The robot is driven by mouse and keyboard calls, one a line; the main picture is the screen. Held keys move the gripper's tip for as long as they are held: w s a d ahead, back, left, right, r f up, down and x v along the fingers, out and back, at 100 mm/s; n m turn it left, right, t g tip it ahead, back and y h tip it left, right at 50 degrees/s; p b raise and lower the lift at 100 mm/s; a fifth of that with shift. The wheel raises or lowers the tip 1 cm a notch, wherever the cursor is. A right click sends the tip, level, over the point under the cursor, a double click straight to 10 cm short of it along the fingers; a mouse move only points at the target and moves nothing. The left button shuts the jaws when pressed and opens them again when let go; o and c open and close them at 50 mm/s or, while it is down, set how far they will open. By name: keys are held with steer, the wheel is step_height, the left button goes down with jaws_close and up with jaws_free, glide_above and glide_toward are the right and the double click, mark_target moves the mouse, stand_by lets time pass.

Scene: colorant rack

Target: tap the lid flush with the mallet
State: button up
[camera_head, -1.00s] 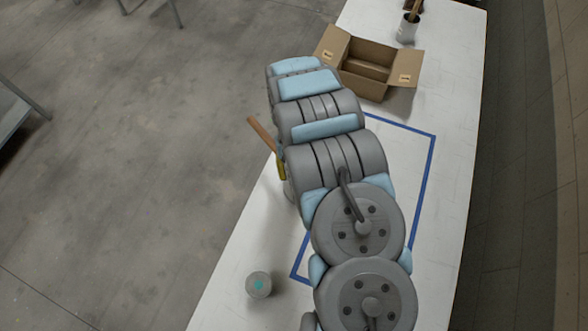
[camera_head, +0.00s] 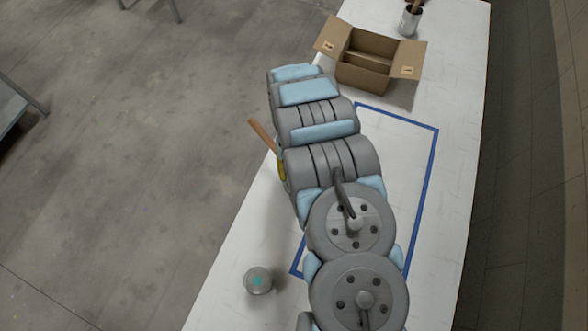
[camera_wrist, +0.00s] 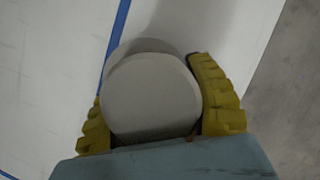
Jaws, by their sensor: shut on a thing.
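My gripper (camera_wrist: 160,115) has yellow ridged fingers on both sides of a pale grey, blunt-cornered round block (camera_wrist: 152,95), which looks like the mallet's head. A darker grey rounded edge (camera_wrist: 150,46) shows just behind it; I cannot tell if that is a lid or can below. In the head view a brown wooden handle (camera_head: 262,135) sticks out up and left beside a yellow finger (camera_head: 282,170). My arm hides most of the gripper there. A grey can (camera_head: 258,280) with a teal mark on top stands upright near the table's left edge, apart from the gripper.
A white table (camera_head: 225,300) bears a blue tape outline (camera_head: 428,185), partly under my arm. An open cardboard box (camera_head: 365,72) stands beyond the outline. The table right of my arm is clear.

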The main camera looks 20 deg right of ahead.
steer(key=shift+w+r+p, duration=0.15)
steer(key=shift+r+p, duration=0.9)
steer(key=shift+r, duration=1.6)
